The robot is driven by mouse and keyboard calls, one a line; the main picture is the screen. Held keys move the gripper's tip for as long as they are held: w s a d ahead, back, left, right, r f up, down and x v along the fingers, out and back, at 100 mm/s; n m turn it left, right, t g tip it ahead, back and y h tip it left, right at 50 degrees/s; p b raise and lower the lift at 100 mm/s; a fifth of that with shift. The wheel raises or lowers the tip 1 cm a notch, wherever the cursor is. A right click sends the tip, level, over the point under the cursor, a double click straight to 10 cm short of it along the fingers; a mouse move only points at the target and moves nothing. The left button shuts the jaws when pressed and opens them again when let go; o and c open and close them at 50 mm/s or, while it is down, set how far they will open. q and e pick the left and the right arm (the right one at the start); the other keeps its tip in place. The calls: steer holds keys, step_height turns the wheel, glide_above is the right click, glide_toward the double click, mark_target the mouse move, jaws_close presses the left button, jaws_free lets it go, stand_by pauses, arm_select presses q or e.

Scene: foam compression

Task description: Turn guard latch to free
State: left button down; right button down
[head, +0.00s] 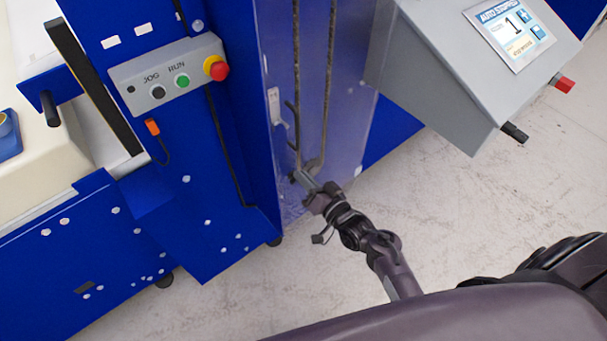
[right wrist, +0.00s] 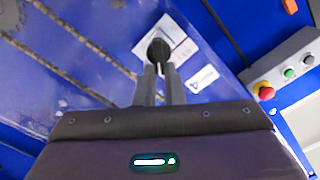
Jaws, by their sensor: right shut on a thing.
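The guard latch (right wrist: 158,48) shows in the right wrist view as a dark rounded knob on a pale plate, fixed to a blue surface. My right gripper (right wrist: 159,72) has its two grey fingers close together on the knob, and the fingertips partly cover it. In the head view my right gripper (head: 299,176) reaches the lower part of the clear guard panel (head: 345,80). The latch is too small and covered to make out there. I cannot tell which way the latch is turned. My left gripper is not in view.
A control box with JOG and RUN buttons and a red stop knob (head: 220,71) is on the blue machine at left. A grey console (head: 440,60) with a screen juts out at upper right. Pale floor (head: 480,200) is open below it.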

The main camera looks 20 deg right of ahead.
steer(key=m+p, duration=0.1)
steer(key=m, duration=0.1)
steer(key=m+p, duration=0.1)
steer(key=m, duration=0.2)
steer(key=shift+w+d+f+m, duration=0.1)
steer(key=shift+d+f+m, duration=0.1)
steer(key=shift+m, duration=0.1)
steer(key=shift+d+f+m+p, duration=0.1)
steer(key=shift+m+p, duration=0.15)
steer(key=shift+m, duration=0.45)
steer(key=shift+a+f+m+p, duration=0.15)
steer(key=shift+m+p, duration=0.15)
steer(key=shift+m, duration=0.4)
steer(key=shift+d+f+m+p, duration=0.15)
steer(key=shift+m+p, duration=0.1)
steer(key=shift+m, duration=0.45)
steer(key=c, duration=1.5)
jaws_free()
steer(key=b+v, duration=0.1)
steer(key=v, duration=0.6)
steer(key=shift+s+d, duration=0.1)
steer(key=shift+s, duration=0.25)
